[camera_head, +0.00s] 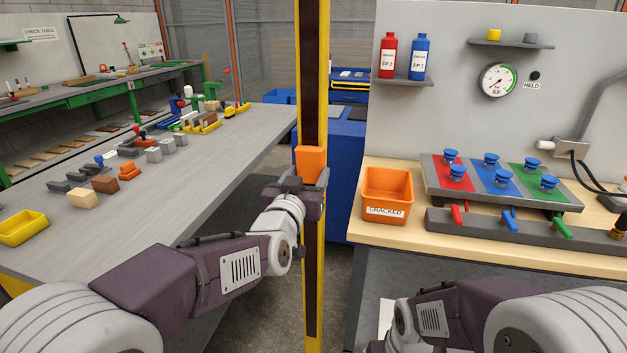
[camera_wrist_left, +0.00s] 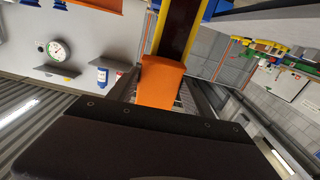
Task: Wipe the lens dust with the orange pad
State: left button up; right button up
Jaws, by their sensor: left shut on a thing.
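An orange pad (camera_head: 310,161) is held in my left gripper (camera_head: 298,181), in front of the yellow and dark post at the middle of the head view. The jaws are shut on the pad, which stands up from them. The pad also shows in the left wrist view (camera_wrist_left: 160,82), beyond the dark gripper body (camera_wrist_left: 130,140). My right arm shows at the lower right of the head view, but its gripper fingers are not in view. I cannot make out a lens or any dust in either view.
A yellow post (camera_head: 322,270) stands between two tables. The grey table (camera_head: 190,190) at left carries several small blocks and yellow trays. The wooden bench (camera_head: 400,232) at right holds an orange "CRACKED" bin (camera_head: 387,190) and a coloured panel with blue knobs (camera_head: 500,190).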

pick_arm(q)
jog(key=shift+w+a+f+b, duration=0.15)
jog(key=shift+a+b, duration=0.15)
jog(key=shift+a, duration=0.2)
jog(key=shift+w+a+b, duration=0.15)
jog(key=shift+a+b, duration=0.1)
jog(key=shift+a, duration=0.5)
jog(key=shift+r, duration=0.2)
jog(key=b+v, duration=0.1)
jog(key=v, duration=0.5)
jog(key=shift+b, duration=0.35)
jog(key=v, duration=0.3)
